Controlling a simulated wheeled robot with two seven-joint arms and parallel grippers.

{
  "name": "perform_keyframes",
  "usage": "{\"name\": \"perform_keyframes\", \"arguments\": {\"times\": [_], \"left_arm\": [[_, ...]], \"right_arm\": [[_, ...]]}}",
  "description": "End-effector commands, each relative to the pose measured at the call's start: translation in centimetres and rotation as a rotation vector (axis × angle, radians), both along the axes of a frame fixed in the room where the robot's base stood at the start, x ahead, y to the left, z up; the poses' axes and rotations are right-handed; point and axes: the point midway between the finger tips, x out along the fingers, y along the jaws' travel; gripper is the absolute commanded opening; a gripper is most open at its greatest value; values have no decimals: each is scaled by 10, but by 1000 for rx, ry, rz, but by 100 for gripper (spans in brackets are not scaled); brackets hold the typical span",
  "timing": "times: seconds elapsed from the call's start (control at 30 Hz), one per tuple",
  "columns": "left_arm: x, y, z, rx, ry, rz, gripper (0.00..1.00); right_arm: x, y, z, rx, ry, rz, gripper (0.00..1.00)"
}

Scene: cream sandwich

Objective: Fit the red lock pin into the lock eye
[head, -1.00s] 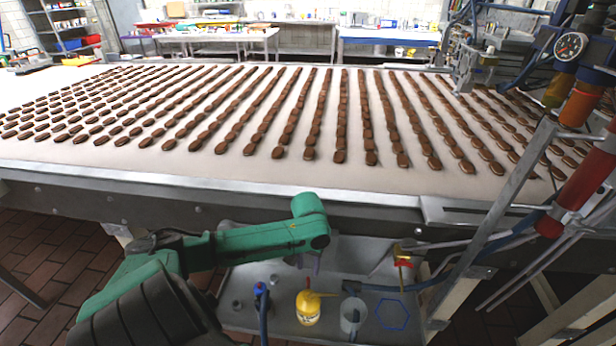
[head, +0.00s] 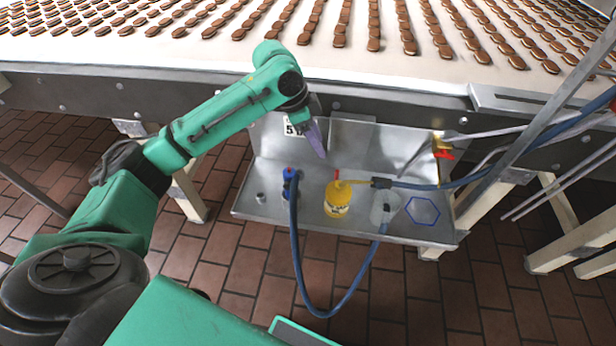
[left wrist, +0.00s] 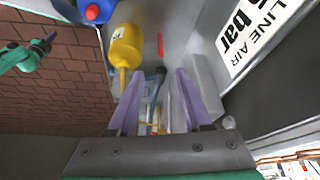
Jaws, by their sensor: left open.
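A slim red pin (left wrist: 160,44) shows in the left wrist view on the grey metal tray (head: 270,208), beside the yellow bottle (left wrist: 126,45). In the head view a small red piece (head: 337,174) shows just behind the bottle; I cannot tell if it is the same pin. My left gripper (head: 316,138) hangs over the back of the tray with its purple fingers down. In the left wrist view its fingers (left wrist: 158,75) are spread, with nothing gripped. A yellow fitting with a red handle (head: 443,151) is at the tray's right; I cannot make out the lock eye. My right gripper (left wrist: 47,44) is small at the left wrist view's edge.
A clear cup (head: 384,208) and a blue hexagon (head: 422,211) are right of the bottle. The conveyor (head: 200,60) runs above.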

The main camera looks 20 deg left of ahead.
Motion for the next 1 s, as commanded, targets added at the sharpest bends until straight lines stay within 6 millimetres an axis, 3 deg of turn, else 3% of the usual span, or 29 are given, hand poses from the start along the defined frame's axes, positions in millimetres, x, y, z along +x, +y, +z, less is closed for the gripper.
{"name": "perform_keyframes", "arguments": {"times": [0.23, 0.63, 0.9, 0.97, 1.0], "left_arm": [[10, -20, -57, 1, 7, 2, 50], [24, -44, -118, 2, 5, 4, 50], [26, -46, -126, 2, 2, 5, 50], [26, -46, -126, 2, 2, 5, 30], [26, -46, -126, 2, 2, 5, 15]], "right_arm": [[0, -3, -3, -4, 1, 1, 0], [-1, -6, -6, -8, 2, 0, 0], [-1, -6, -6, -9, 2, 0, 0], [-1, -6, -6, -9, 2, 0, 0], [-1, -6, -6, -9, 2, 0, 0]]}}
